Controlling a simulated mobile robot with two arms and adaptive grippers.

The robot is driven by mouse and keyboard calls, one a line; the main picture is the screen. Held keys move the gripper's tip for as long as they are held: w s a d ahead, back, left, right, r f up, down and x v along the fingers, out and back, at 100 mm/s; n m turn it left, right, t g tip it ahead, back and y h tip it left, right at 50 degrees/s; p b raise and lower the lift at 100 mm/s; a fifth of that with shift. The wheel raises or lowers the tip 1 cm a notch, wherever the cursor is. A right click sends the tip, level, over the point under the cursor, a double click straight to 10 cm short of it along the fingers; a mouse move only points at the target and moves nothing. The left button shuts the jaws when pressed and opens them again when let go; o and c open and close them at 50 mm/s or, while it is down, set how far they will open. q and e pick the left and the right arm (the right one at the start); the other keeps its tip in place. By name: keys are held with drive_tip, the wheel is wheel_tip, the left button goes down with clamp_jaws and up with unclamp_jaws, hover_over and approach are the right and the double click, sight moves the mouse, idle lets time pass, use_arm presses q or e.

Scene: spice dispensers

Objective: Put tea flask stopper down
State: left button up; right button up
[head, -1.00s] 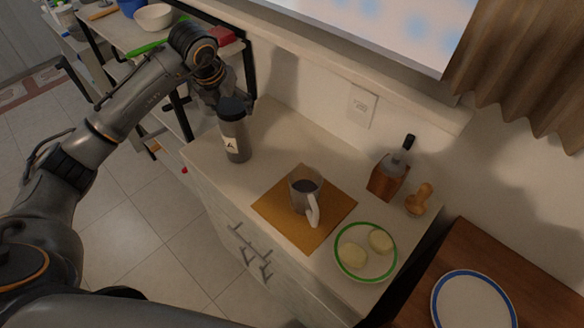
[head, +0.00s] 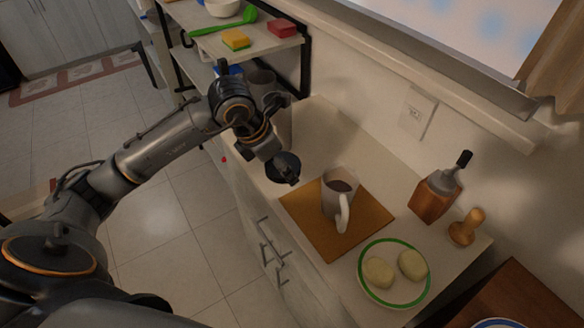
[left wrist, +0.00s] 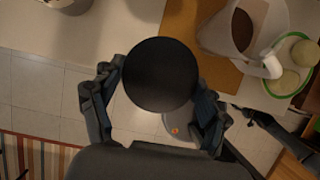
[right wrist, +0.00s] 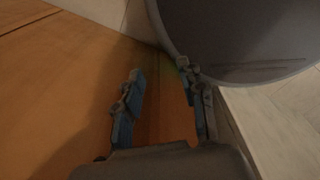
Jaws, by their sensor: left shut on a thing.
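The black round tea flask stopper (head: 274,164) is in my left gripper (head: 284,168), left of the mug and close to the counter's front edge. In the left wrist view the stopper (left wrist: 160,75) sits between the two fingers, which are shut on it. It looks held above the surface; I cannot tell any contact. The grey flask (head: 283,124) stands behind my left gripper, partly hidden by it, and shows no black top. My right gripper (right wrist: 165,98) is in the right wrist view only, open and empty.
A mug (head: 338,196) with dark contents stands on a brown mat (head: 310,224). To its right are a green-rimmed plate (head: 364,281), a wooden-based bottle (head: 432,198) and a wooden tool (head: 465,228). A large grey round object (right wrist: 240,40) is by my right gripper.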

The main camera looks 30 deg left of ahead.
use_arm(q)
drive_tip(key=w+f, duration=0.1)
drive_tip(key=w+a+f+p, duration=0.1)
drive_tip(key=w+f, duration=0.1)
drive_tip(key=w+a+f, duration=0.1)
drive_tip(key=w+f, duration=0.1)
drive_tip(key=shift+w+f, duration=0.1)
drive_tip(key=shift+f, duration=0.05)
drive_tip(key=shift+w+a+f+p, duration=0.15)
drive_tip(key=shift+w+f+p, duration=0.2)
drive_tip(key=shift+f, duration=0.2)
drive_tip(key=f, duration=0.1)
drive_tip(key=f+p, duration=0.1)
drive_tip(key=f, duration=0.1)
drive_tip(key=shift+w+p, duration=0.2)
drive_tip(key=shift+p, duration=0.1)
drive_tip(key=shift+f, duration=0.2)
drive_tip(key=shift+f, duration=0.1)
drive_tip(key=shift+f+b, duration=0.15)
drive_tip(key=shift+b, duration=0.15)
drive_tip(key=o, duration=1.1)
drive_tip(key=shift+c, duration=0.2)
